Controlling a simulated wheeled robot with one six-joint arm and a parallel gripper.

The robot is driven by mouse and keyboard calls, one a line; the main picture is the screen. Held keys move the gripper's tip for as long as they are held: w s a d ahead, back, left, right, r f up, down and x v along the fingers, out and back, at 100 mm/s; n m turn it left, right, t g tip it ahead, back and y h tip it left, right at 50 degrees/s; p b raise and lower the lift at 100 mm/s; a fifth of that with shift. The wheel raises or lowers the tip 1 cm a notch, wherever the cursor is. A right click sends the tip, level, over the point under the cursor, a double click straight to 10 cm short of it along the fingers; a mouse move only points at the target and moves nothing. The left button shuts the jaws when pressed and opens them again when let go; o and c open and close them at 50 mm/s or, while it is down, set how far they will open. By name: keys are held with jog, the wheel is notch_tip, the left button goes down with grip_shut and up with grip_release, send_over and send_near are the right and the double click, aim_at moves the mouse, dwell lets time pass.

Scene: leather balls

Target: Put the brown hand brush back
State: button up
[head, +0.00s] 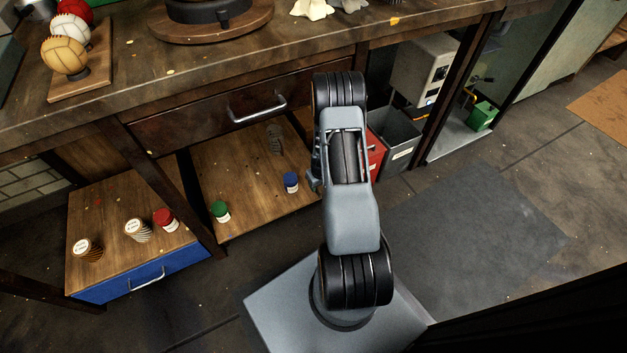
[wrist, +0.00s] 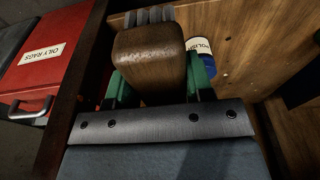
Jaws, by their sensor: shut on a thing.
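The brown hand brush shows in the wrist view as a rounded brown wooden block (wrist: 148,50). My gripper (wrist: 157,78) is shut on it, with a green finger on each side of the block. Wooden board shows behind the brush; I cannot tell whether the brush touches it. In the head view my arm hides the brush and nearly all of the gripper, beside the lower shelf (head: 240,190) under the bench.
A blue-lidded jar (head: 291,182) stands close to my gripper, also in the wrist view (wrist: 200,50). A green-lidded jar (head: 220,211) and a dark ridged object (head: 274,138) are on the shelf. A red oily-rags bin (wrist: 45,55) and grey bin (head: 400,140) stand right.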

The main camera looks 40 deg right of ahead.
jog(key=shift+w, duration=0.1)
jog(key=w+d+f+b, duration=0.2)
jog(key=w+f, duration=0.1)
jog(key=w+d+f+b, duration=0.1)
jog(key=w+f+b, duration=0.1)
jog(key=w, duration=0.2)
jog(key=w+d+f+b, duration=0.2)
jog(key=w+f, duration=0.1)
jog(key=w, duration=0.1)
jog(key=shift+w+d+f, duration=0.2)
jog(key=shift+d+f, duration=0.15)
jog(key=shift+w+d+f+b, duration=0.15)
jog(key=shift+w+f+b, duration=0.1)
jog(key=shift+f+b, duration=0.65)
jog(key=shift+w+d+f+b, duration=0.1)
jog(key=shift+w+f+b, duration=0.1)
jog(key=shift+f+b, duration=0.6)
jog(key=shift+f, duration=0.4)
jog(key=o, duration=0.9)
jog(key=shift+f, duration=0.1)
